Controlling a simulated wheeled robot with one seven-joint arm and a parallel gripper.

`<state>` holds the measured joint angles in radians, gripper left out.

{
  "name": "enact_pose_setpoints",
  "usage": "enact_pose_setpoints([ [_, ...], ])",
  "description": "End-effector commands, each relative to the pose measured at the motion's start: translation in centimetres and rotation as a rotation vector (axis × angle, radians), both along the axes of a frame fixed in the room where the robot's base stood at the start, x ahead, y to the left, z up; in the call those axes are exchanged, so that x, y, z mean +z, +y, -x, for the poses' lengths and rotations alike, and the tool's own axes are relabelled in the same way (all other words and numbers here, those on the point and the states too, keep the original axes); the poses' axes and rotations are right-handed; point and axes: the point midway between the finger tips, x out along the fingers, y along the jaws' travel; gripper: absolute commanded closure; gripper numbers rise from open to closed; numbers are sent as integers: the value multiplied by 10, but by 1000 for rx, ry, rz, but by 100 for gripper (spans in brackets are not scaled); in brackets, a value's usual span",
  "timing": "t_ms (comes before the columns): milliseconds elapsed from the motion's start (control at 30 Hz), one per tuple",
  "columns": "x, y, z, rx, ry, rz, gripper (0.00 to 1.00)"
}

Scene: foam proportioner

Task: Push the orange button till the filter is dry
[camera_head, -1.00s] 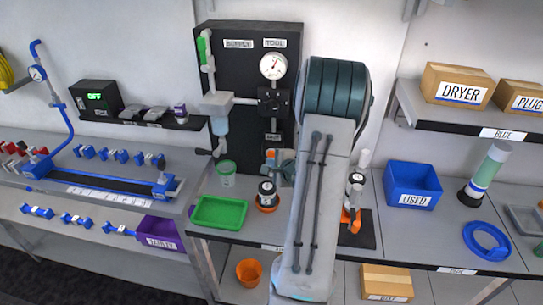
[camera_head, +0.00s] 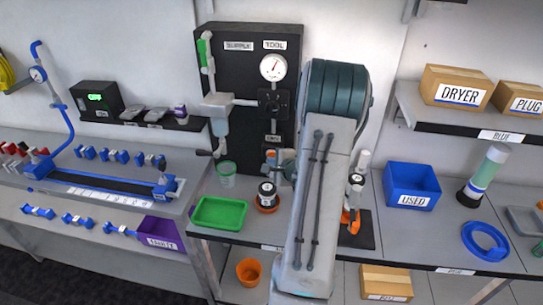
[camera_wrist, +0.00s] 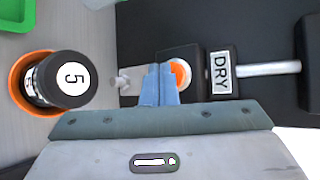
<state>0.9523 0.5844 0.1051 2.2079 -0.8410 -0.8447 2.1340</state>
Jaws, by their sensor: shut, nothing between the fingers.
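The orange button (camera_wrist: 181,72) sits in a white ring on a dark block beside the DRY label (camera_wrist: 222,72) in the wrist view. My gripper (camera_wrist: 160,72) is shut and empty, its blue-grey fingertips at the button's left edge and partly covering it. I cannot tell whether they touch or press it. In the head view my gripper (camera_head: 287,166) is at the lower part of the black panel (camera_head: 240,75), partly hidden by my arm. The unit with a clear bowl (camera_head: 219,125) hangs on the panel's left; whether it is the filter, or dry, I cannot tell.
A green tray (camera_head: 220,212), a clear green-rimmed cup (camera_head: 226,171) and a blue USED bin (camera_head: 412,184) stand on the bench. A gauge (camera_head: 273,67) is on the panel.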

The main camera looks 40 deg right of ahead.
Motion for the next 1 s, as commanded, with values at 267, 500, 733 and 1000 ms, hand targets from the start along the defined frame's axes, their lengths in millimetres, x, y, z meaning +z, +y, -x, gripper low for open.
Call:
enact_pose_setpoints([
  [267, 0, 0, 0, 0, 0, 0, 100],
  [500, 0, -2, -2, 0, 1, 0, 100],
  [733, 0, -4, -4, 1, 1, -1, 100],
  [1000, 0, -7, -6, 1, -1, 0, 100],
])
